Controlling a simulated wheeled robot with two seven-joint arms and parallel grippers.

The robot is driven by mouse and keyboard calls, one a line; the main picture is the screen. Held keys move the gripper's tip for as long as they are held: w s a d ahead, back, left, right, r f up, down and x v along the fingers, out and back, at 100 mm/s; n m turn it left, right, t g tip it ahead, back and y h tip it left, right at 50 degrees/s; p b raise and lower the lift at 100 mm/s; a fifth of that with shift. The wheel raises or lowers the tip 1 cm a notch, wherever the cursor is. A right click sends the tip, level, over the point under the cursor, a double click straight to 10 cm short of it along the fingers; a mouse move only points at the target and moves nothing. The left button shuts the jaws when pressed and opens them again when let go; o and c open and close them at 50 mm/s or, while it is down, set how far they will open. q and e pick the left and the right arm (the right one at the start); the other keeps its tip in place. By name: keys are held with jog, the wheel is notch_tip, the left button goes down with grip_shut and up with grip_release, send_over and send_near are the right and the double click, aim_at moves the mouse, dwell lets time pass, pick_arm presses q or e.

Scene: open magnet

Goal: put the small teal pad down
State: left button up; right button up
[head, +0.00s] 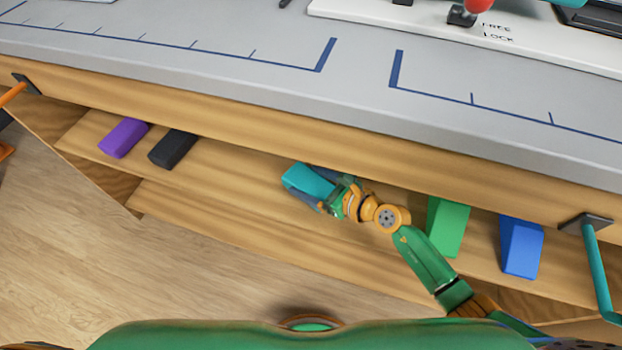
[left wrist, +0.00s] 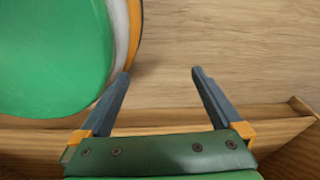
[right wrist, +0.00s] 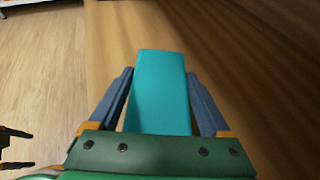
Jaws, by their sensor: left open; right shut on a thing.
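The small teal pad (head: 305,180) is at the middle of the wooden shelf (head: 240,180) under the grey worktop. My right gripper (head: 325,192) is shut on the pad; in the right wrist view the teal pad (right wrist: 160,90) sits between its two fingers (right wrist: 160,105). I cannot tell whether the pad touches the shelf. My left gripper is not seen in the head view. In the left wrist view my left gripper (left wrist: 158,80) is open and empty, with wooden floor beyond it.
On the shelf, a purple block (head: 124,138) and a black block (head: 173,149) lie to the left, a green block (head: 448,228) and a blue block (head: 521,247) to the right. Shelf between black block and pad is clear. A teal handle (head: 598,270) is at the right edge.

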pick_arm(q)
jog(key=shift+a, duration=0.1)
pick_arm(e)
jog(key=o, duration=1.2)
jog(key=shift+d, duration=0.1)
jog(key=shift+c, duration=0.2)
jog(key=shift+r, duration=0.1)
jog(key=shift+s+d+r+p, duration=0.1)
jog(key=shift+d+r+p, duration=0.1)
jog(key=shift+p, duration=0.25)
jog(key=p+v, duration=0.1)
jog(key=v, duration=1)
jog(key=shift+s+p, duration=0.1)
jog(key=shift+p, duration=0.3)
jog(key=shift+s+d, duration=0.1)
jog(key=shift+d, duration=0.05)
pick_arm(q)
jog(key=shift+s+d+r, duration=0.35)
jog(key=shift+s+r, duration=0.1)
jog(key=shift+r, duration=0.15)
jog(key=shift+s+d+r, duration=0.3)
jog(key=shift+s+r, duration=0.15)
jog(key=shift+r, duration=0.1)
jog(key=shift+w, duration=0.15)
